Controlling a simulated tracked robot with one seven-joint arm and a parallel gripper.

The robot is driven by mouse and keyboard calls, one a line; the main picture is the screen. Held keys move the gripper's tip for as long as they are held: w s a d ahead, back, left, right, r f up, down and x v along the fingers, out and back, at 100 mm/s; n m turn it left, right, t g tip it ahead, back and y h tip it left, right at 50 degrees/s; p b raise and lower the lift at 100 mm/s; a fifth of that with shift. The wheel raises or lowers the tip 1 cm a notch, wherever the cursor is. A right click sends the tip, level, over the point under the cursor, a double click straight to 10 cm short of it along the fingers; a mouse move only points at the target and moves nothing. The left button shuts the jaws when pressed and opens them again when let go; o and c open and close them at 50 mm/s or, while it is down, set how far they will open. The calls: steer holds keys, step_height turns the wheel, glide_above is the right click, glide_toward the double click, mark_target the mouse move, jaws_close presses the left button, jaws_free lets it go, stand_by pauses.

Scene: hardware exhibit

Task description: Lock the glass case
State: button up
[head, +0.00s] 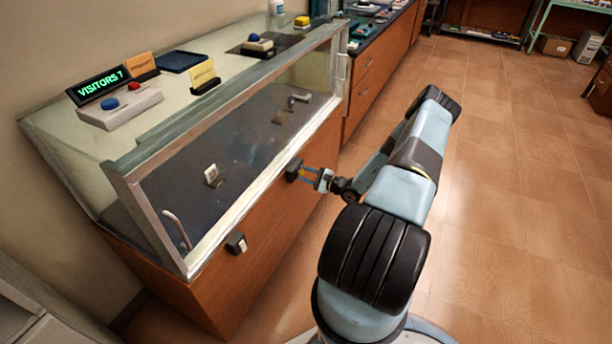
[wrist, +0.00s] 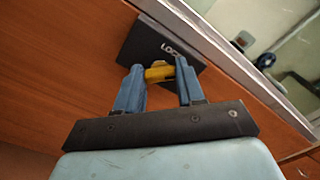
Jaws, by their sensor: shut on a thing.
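The glass case (head: 165,180) stands on a wooden cabinet at the left in the head view, with a metal frame and a few small exhibits inside. A black lock block (head: 293,169) sits on the wood front just under the frame. In the wrist view the lock block (wrist: 150,45) carries lettering that starts "LOC"; the rest is covered. My gripper (head: 308,174) is at the lock block. In the wrist view my gripper (wrist: 160,78) has its blue fingers on either side of a small yellow lock knob (wrist: 159,72), shut on it. The knob lies crosswise between the fingers.
A second dark block with a pale switch (head: 236,243) is on the cabinet front, further left. On the case top are a "VISITORS 7" display (head: 98,86), a white box with buttons (head: 120,107) and cards. Tiled floor (head: 510,190) to the right is clear.

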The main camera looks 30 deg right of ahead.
steer(key=shift+s+a+f+n, duration=0.1)
steer(key=shift+f+n, duration=0.05)
steer(key=shift+n, duration=2.05)
steer(key=shift+s+a+f+n, duration=0.1)
steer(key=shift+n, duration=2.1)
steer(key=shift+f+n, duration=0.1)
steer(key=shift+n, duration=0.2)
steer(key=o, duration=1)
steer(key=shift+w+d, duration=0.1)
steer(key=shift+o, duration=0.2)
steer(key=v, duration=1.3)
steer(key=shift+s+d, duration=0.2)
steer(key=shift+s, duration=0.15)
